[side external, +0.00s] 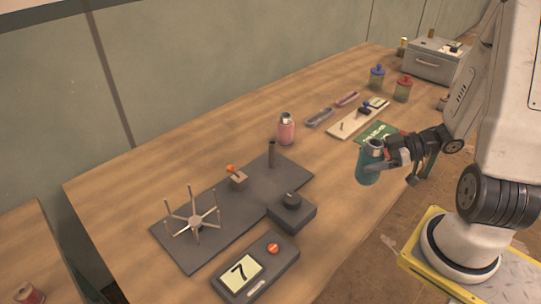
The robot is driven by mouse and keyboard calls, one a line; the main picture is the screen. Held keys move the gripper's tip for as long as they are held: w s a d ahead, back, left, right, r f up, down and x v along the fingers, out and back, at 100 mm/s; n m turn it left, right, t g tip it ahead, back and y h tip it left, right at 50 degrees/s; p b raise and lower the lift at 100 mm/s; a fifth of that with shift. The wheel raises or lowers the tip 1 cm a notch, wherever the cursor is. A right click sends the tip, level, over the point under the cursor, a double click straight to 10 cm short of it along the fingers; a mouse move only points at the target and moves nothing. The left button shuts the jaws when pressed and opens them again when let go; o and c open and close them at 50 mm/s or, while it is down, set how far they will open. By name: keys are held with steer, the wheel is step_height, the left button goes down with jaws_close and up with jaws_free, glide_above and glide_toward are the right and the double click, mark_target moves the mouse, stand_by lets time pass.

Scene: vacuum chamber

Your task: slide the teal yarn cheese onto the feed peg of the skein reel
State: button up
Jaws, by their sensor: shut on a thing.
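The teal yarn cheese (368,168) is held by my gripper (380,158), which is shut on it. It hangs roughly upright above the right-hand front part of the table, with a pale grey core showing at its top. The skein reel (190,216) stands on a dark baseplate (243,183) at the left. The feed peg (272,153), a dark upright post, rises at the far right end of that baseplate and looks bare. The held cheese is well to the right of the peg and apart from it.
A pink yarn cheese (286,131) stands just beyond the peg. A box with a dark knob (291,206) and a counter box showing 7 (252,268) lie in front. Jars (377,77), a pale board (358,119) and a green card (376,133) are farther back.

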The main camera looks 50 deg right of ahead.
stand_by(0.5)
steer(key=w+d, duration=0.3)
steer(key=w, duration=1.2)
steer(key=w+a+r, duration=0.2)
steer(key=w, duration=0.5)
steer(key=w+a+r, duration=0.2)
steer(key=w+a, duration=0.1)
steer(key=w, duration=0.5)
steer(key=shift+a+r, duration=0.25)
steer(key=shift+f, duration=0.2)
steer(key=shift+f, duration=2.65)
steer(key=shift+f, duration=0.2)
steer(key=shift+f, duration=0.35)
